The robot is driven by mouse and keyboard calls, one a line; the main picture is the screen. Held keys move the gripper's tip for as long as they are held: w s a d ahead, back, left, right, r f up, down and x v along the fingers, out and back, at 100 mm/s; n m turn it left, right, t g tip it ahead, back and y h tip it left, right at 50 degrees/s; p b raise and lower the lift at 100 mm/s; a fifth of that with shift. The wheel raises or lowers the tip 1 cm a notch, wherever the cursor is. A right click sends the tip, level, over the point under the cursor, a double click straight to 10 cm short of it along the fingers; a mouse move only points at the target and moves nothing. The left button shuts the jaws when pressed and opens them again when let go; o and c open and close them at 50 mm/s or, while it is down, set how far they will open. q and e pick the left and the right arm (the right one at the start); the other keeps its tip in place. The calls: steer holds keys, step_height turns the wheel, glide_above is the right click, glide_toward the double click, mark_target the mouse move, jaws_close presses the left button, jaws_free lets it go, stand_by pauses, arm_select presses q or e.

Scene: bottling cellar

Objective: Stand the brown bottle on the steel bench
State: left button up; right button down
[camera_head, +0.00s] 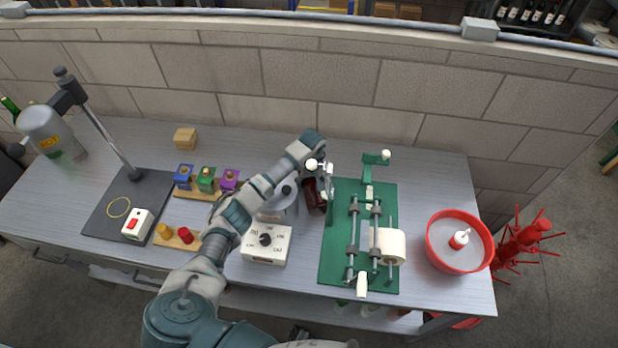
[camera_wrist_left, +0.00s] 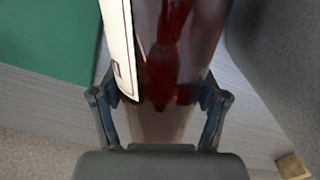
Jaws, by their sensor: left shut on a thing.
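The brown bottle (camera_head: 314,198) is dark red-brown and glossy, with a pale label that shows in the left wrist view (camera_wrist_left: 178,45). My left gripper (camera_head: 321,178) is shut on it; in the left wrist view its fingers (camera_wrist_left: 160,100) lie on both sides of the glass. In the head view the bottle is between a grey round device and the green board, partly hidden by my gripper. I cannot tell whether its base touches the steel bench (camera_head: 432,182). My right gripper is not in view.
Left of the bottle are the grey device (camera_head: 280,205) and a white control box (camera_head: 266,244). Right of it is the green board (camera_head: 335,250) with a roller machine. A red-rimmed bowl (camera_head: 431,222) stands farther right. Bare bench lies behind, along the wall.

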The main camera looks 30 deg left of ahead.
arm_select(q)
steer(key=shift+d+r, duration=0.1)
steer(key=shift+d, duration=0.1)
steer(key=o, duration=1.8)
steer(key=shift+a, duration=0.15)
steer(key=shift+a+f, duration=0.2)
steer(key=shift+a, duration=0.15)
